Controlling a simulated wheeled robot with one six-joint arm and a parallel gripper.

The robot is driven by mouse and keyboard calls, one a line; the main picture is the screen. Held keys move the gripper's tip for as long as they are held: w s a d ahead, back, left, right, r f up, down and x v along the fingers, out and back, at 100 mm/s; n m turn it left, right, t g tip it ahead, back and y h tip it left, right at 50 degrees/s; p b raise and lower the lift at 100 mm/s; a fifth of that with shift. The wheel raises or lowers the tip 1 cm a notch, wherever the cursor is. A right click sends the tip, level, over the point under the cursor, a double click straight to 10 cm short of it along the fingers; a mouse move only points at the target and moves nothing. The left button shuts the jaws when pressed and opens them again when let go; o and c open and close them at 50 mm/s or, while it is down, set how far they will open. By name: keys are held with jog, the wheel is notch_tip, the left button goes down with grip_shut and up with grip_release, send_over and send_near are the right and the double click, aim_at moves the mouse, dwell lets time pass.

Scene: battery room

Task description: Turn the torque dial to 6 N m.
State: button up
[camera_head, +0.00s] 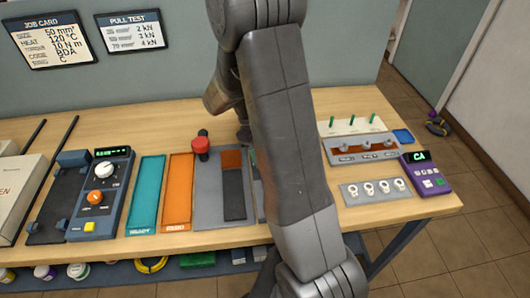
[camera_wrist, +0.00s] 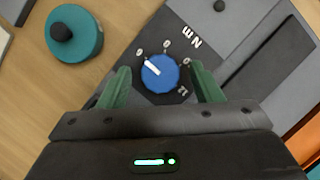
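The torque dial (camera_wrist: 162,74) is a round blue knob with a white pointer line, on a dark panel in the wrist view. The pointer aims to the upper left, roughly at the nearest printed mark. Several white numerals and "N m" are printed around it, tilted and hard to read. My gripper (camera_wrist: 160,68) is open, with a green finger on each side of the dial and a visible gap on both sides. It holds nothing. In the head view my arm hides the dial and the gripper.
A teal round piece with a black knob (camera_wrist: 74,32) lies close to the left finger. In the head view, a red knob (camera_head: 201,145), a blue unit (camera_head: 99,195), a purple device (camera_head: 426,174) and a lug tray (camera_head: 377,190) share the bench. The job card (camera_head: 55,40) shows 10 N m.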

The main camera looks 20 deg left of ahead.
jog(key=v, duration=1.4)
jog(key=shift+b, duration=0.35)
jog(key=shift+f, duration=0.15)
jog(key=x, duration=1.3)
jog(key=shift+d+f+p, duration=0.2)
jog(key=shift+f+p, duration=0.15)
